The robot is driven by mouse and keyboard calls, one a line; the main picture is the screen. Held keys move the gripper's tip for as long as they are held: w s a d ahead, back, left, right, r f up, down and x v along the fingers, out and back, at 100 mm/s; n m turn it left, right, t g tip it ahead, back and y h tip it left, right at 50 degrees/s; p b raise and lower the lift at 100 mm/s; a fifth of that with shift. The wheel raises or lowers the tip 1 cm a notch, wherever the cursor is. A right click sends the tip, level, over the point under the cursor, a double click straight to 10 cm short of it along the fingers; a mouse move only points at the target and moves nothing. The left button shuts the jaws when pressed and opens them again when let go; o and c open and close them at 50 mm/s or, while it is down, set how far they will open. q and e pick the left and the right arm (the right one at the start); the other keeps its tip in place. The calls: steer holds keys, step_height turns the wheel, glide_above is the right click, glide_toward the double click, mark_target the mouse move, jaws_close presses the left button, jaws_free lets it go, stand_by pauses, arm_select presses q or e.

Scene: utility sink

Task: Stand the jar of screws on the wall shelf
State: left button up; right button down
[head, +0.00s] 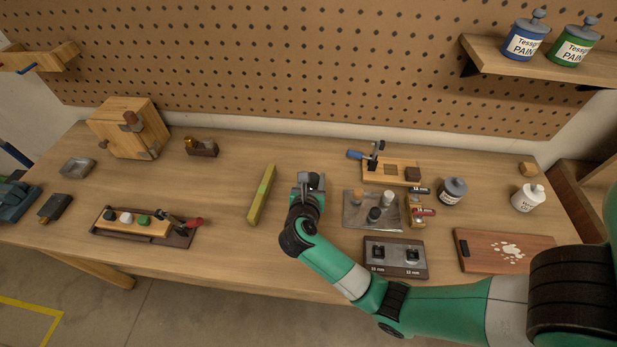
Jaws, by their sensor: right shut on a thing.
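My right gripper (311,184) is over the middle of the workbench, shut on a small dark-topped thing (316,181). The fingers and arm hide most of it; it looks like the jar of screws, but no label or screws show. The wall shelf (490,62) is on the pegboard at the upper right. A blue paint tin (523,43) and a green paint tin (572,48) stand on it, with bare shelf to their left. My left gripper is not in view.
A metal tray (358,216) and a toggle clamp board (399,166) are right of my gripper. A green-yellow bar (262,194) lies to its left.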

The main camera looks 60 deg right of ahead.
steer(key=s+a+r, duration=0.5)
steer(key=s+a, duration=0.1)
steer(key=a, duration=0.1)
steer(key=shift+s+a, duration=0.25)
